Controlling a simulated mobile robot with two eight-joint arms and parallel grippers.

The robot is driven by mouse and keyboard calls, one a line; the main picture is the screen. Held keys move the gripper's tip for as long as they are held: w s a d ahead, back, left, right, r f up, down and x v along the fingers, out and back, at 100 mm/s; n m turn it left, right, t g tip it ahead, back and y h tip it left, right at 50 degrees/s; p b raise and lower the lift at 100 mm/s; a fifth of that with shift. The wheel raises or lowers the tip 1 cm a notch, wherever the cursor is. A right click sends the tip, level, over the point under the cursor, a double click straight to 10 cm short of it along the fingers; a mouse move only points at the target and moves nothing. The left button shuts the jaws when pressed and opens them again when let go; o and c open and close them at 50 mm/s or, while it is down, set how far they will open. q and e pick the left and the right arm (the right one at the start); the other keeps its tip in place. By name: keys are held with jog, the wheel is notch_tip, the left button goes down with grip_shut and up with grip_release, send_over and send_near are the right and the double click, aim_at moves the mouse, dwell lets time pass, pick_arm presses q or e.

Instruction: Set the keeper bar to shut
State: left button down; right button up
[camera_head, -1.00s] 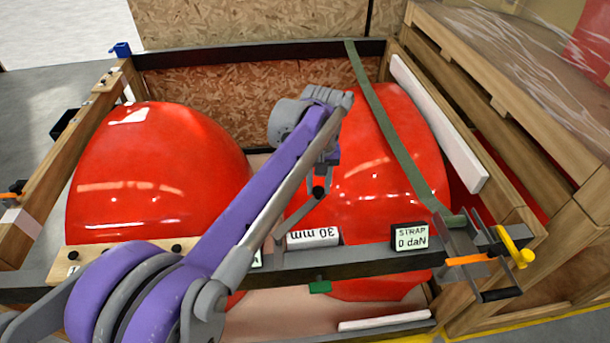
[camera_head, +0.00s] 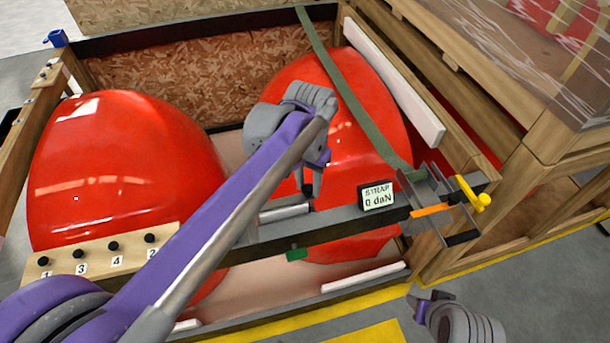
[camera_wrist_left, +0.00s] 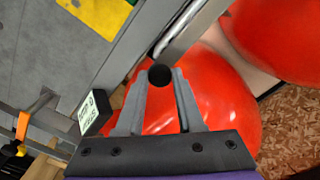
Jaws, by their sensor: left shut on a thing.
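My left gripper (camera_head: 308,190) reaches down over the front crossbeam (camera_head: 340,228). In the left wrist view its fingertips (camera_wrist_left: 160,76) are shut on a round black knob (camera_wrist_left: 159,75), next to a pale metal bar (camera_wrist_left: 186,32) along the beam. That bar also shows in the head view (camera_head: 285,213), partly hidden by my arm. I cannot tell for certain whether it is the keeper bar. An orange strip (camera_head: 432,210) lies at the strap ratchet (camera_head: 440,205) on the beam's right end. My right gripper (camera_head: 428,303) is at the lower right, its jaw opening unclear.
Two red nosecones (camera_head: 125,170) (camera_head: 350,140) sit in the wooden crate. A green strap (camera_head: 345,85) runs over the right one. A display (camera_head: 377,197) reads "STRAP 0 daN". A yellow handle (camera_head: 475,195) sticks out at right. A numbered wooden peg board (camera_head: 100,255) is at left.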

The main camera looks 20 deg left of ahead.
pick_arm(q)
jog(key=shift+s+d, duration=0.1)
jog(key=shift+s, duration=0.05)
dwell(0.3)
jog(key=c, duration=0.5)
grip_release()
notch_tip(320, 180, up, 11)
jog(key=shift+f+p, duration=0.1)
jog(key=shift+p, duration=0.4)
pick_arm(e)
jog(key=shift+w+r, duration=0.15)
jog(key=shift+r, duration=0.4)
pick_arm(q)
jog(key=shift+f, duration=0.1)
